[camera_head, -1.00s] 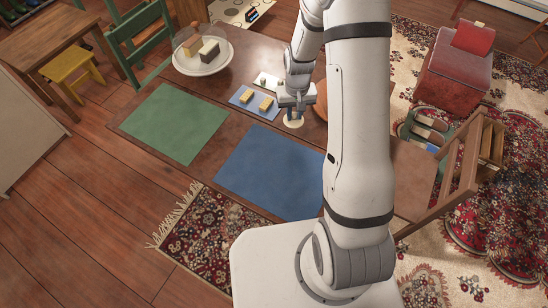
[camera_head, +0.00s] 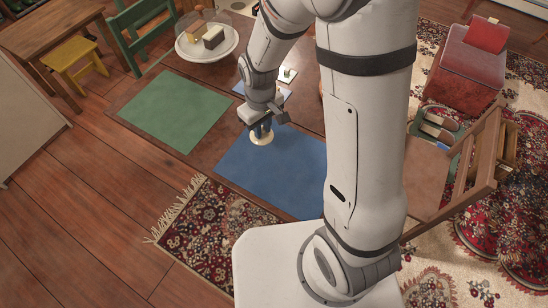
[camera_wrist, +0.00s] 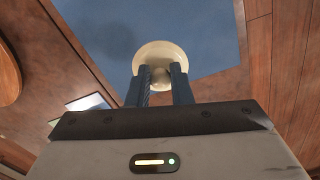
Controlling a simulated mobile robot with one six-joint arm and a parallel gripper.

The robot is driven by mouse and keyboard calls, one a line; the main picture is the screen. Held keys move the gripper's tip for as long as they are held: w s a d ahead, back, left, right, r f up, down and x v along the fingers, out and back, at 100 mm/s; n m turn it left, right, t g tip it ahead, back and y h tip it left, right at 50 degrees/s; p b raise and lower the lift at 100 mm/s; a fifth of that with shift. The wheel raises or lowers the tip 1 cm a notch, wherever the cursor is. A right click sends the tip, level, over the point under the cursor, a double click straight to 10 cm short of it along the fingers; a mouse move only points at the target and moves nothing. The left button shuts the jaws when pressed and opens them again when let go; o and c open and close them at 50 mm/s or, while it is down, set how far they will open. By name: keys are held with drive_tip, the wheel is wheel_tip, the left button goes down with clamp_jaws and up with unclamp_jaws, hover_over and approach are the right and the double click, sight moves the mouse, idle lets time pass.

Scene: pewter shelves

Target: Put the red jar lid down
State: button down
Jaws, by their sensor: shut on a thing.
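My gripper (camera_head: 262,128) is shut on a cream-coloured, round lid with a knob (camera_head: 262,138). In the wrist view the lid (camera_wrist: 165,52) shows pale, not red, with its knob between the two blue fingertips (camera_wrist: 160,82). The lid is over the far left part of the blue mat (camera_head: 275,175). It looks held above the mat (camera_wrist: 200,25), though the gap is hard to judge. No red lid shows in these views.
A green mat (camera_head: 175,110) lies to the left on the brown table. The blue mat's visible middle is clear.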

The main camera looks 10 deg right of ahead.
wheel_tip(320, 180, down, 8)
drive_tip(key=shift+f, duration=0.2)
idle(0.3)
drive_tip(key=shift+f, duration=0.25)
drive_tip(key=c, duration=1.3)
unclamp_jaws()
drive_tip(key=shift+r, duration=0.1)
